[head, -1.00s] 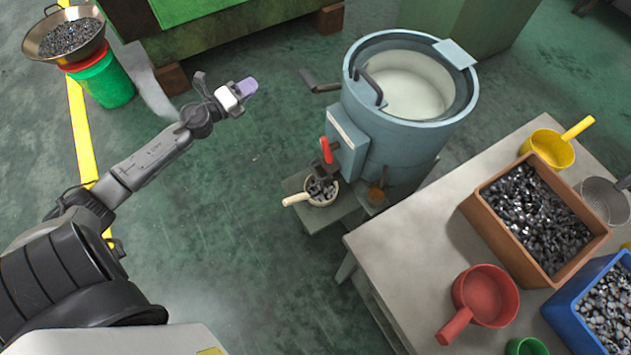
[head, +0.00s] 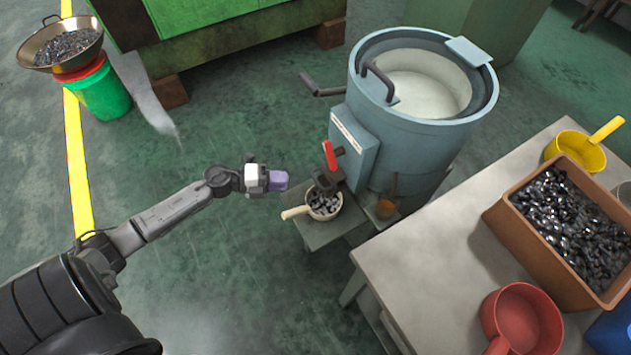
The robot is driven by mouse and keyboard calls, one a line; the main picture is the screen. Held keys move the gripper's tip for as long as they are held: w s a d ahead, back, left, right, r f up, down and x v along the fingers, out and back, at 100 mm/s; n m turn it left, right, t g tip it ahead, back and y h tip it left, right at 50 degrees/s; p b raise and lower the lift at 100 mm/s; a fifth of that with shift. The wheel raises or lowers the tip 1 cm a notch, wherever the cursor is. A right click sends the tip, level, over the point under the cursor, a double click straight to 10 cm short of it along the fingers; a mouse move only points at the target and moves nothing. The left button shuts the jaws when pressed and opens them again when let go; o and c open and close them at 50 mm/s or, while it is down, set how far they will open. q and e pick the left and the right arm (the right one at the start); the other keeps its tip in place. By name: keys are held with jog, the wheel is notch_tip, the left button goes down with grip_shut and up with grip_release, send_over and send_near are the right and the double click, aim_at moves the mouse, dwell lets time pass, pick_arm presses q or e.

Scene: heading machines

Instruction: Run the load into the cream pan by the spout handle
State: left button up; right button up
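The cream pan (head: 338,212) sits on a small grey stand under the spout (head: 327,180) of the blue-grey drum machine (head: 415,140). Dark metal pieces lie in the pan, and its pale handle points left. The red spout handle (head: 329,155) stands roughly upright above the spout. My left gripper (head: 280,180) has purplish fingertips and is a short way left of the spout handle and above the pan's left side, apart from both in the picture. I cannot see a gap between its fingers. My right gripper is not in view.
A bent crank (head: 318,87) sticks out left of the drum. The table (head: 425,270) at right holds a brown bin (head: 515,235) of metal pieces, a yellow scoop (head: 575,155) and a red pan (head: 520,322). A wok of pieces (head: 40,58) stands on a green bucket. Floor between is clear.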

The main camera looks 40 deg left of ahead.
aim_at(317, 180)
pick_arm(q)
jog(key=shift+b+x, duration=1.35)
jog(key=shift+x, duration=3.9)
grip_shut()
